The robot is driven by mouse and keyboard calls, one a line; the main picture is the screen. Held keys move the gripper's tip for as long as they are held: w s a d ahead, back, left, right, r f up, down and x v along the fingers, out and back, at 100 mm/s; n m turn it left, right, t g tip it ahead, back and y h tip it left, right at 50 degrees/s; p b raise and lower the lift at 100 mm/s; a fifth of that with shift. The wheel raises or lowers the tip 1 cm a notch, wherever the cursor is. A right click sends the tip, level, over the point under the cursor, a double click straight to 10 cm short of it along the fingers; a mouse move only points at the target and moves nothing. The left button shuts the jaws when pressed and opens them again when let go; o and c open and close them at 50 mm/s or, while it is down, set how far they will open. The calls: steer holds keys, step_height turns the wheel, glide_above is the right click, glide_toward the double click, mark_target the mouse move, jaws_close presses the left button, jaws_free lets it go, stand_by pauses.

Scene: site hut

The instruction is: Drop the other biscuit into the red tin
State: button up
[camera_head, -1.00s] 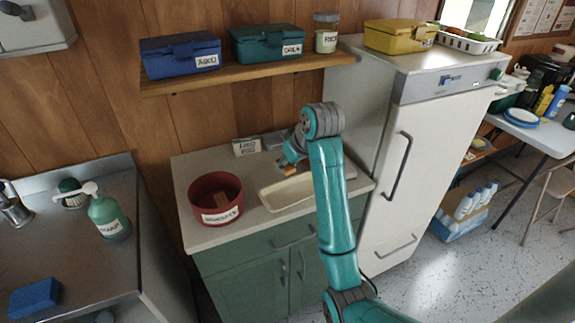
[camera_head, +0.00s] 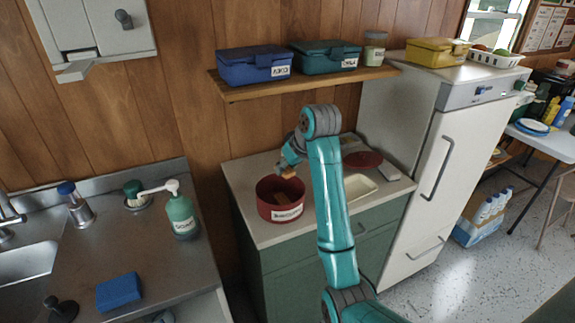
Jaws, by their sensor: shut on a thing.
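The red tin (camera_head: 280,212) with a white label stands open on the counter, left of my arm. A brown biscuit (camera_head: 284,199) lies inside it, partly hidden by the tin's wall. My gripper (camera_head: 288,171) is shut on the other biscuit (camera_head: 290,176), a small orange-brown piece. It holds this biscuit over the far part of the tin's opening, apart from the biscuit inside as far as I can tell. The exact height above the rim is hard to judge.
A cream tray (camera_head: 360,187) lies right of my arm, partly hidden by it. A dark red lid (camera_head: 363,159) lies behind the tray. A shelf (camera_head: 240,91) with blue and teal boxes runs above the counter. The fridge (camera_head: 430,170) stands to the right.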

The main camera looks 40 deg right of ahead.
mark_target(290, 177)
steer(key=shift+f, duration=2.45)
steer(key=o, duration=0.9)
steer(key=shift+r, duration=0.15)
